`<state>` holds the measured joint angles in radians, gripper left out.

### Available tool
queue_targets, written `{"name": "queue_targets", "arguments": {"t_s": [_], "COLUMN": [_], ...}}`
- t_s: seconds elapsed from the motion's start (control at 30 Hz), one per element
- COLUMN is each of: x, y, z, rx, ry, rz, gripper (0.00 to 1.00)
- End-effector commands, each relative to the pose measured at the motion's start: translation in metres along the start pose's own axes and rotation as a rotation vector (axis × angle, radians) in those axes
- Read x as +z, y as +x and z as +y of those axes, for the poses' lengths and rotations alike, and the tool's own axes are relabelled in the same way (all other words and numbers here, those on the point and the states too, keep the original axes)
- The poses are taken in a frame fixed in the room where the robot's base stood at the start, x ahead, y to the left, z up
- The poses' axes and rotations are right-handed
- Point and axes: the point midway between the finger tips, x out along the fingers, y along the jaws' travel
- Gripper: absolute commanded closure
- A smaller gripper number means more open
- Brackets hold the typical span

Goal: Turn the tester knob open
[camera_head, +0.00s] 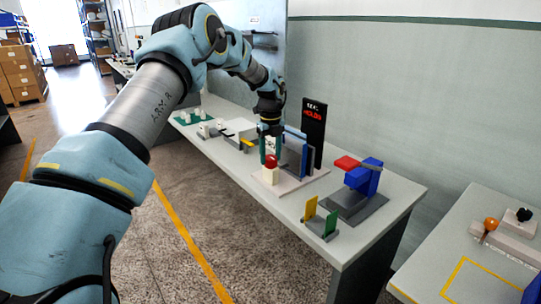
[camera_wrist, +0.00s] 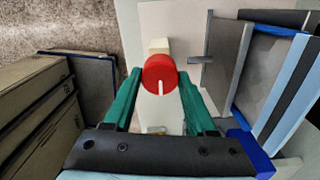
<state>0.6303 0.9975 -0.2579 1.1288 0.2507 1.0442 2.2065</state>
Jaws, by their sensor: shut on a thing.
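The tester knob is a red round cap with a white line (camera_wrist: 158,73); in the wrist view the line runs from near its centre toward the bottom edge. The knob also shows in the head view (camera_head: 271,160), on top of a white block (camera_head: 270,176). My gripper (camera_head: 269,149) points down over it. In the wrist view the green fingers of my gripper (camera_wrist: 159,80) are shut on the red knob, one on each side. A black tester display (camera_head: 313,126) with red digits stands behind to the right; the digits are too small to read surely.
Grey and blue upright plates (camera_head: 291,150) stand close to the right of my gripper. A blue and red fixture (camera_head: 362,175) and yellow and green plates (camera_head: 318,216) stand nearer on the white bench (camera_head: 378,237). A second table (camera_head: 455,240) is at the right.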

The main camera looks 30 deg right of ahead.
Motion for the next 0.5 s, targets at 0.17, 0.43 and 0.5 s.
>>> {"name": "queue_targets", "arguments": {"t_s": [0.17, 0.43, 0.5], "x": [0.0002, 0.0003, 0.0004], "y": [-0.0002, -0.0002, -0.0002], "z": [0.0005, 0.0005, 0.0004], "rx": [0.001, 0.001, 0.001], "ry": [-0.001, -0.043, -0.073], "rz": [0.0, 0.0, 0.0], "gripper": [0.99, 0.99, 0.99]}}
